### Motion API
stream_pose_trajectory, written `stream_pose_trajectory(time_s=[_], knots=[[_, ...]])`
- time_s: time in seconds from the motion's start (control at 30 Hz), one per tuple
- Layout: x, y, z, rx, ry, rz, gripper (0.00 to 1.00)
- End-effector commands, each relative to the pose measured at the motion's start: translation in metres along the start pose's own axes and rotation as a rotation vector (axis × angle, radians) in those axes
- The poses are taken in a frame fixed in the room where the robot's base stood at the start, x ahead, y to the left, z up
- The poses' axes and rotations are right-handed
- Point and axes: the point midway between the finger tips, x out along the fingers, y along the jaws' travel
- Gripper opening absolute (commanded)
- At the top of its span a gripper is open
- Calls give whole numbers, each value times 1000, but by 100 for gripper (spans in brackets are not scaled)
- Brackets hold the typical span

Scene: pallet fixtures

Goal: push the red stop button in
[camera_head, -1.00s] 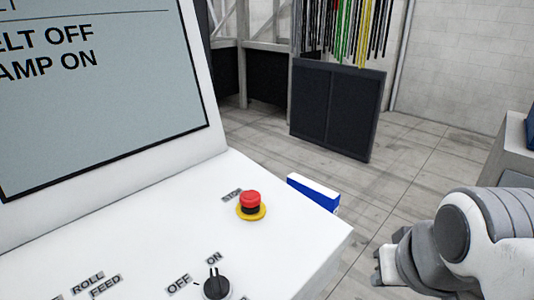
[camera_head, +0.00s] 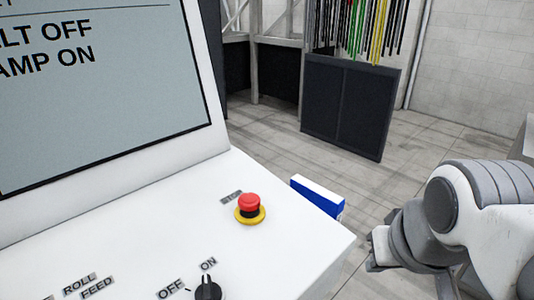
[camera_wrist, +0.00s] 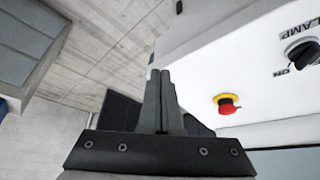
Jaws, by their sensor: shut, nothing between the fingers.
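The red stop button (camera_head: 249,203) sits on a black neck in a yellow ring on the white sloping console panel (camera_head: 200,225), below a worn label. In the wrist view the button (camera_wrist: 227,104) is right of my gripper (camera_wrist: 160,75), with bare panel between them. The two dark fingers are together and hold nothing. In the head view my gripper (camera_head: 376,250) is at the lower right, beyond the panel's right edge and apart from the button. Its fingertips are small and partly hidden there.
A black OFF/ON knob (camera_head: 208,287) stands on the panel nearer than the button. The screen (camera_head: 90,90) rises behind at left. A blue and white box (camera_head: 318,196) is just past the panel edge. A dark panel (camera_head: 350,105) stands on the open floor at the back.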

Motion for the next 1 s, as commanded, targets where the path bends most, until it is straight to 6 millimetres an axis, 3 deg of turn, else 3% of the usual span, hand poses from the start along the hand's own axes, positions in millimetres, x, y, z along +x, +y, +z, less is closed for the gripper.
stream_pose_trajectory(time_s=[0.3,0.6,0.8,1.0], knots=[[-31,-39,-87,-225,-129,-28,0],[-38,-99,-165,-466,-259,-82,0],[-33,-147,-204,-619,-343,-132,0],[-22,-187,-228,-736,-407,-177,0]])
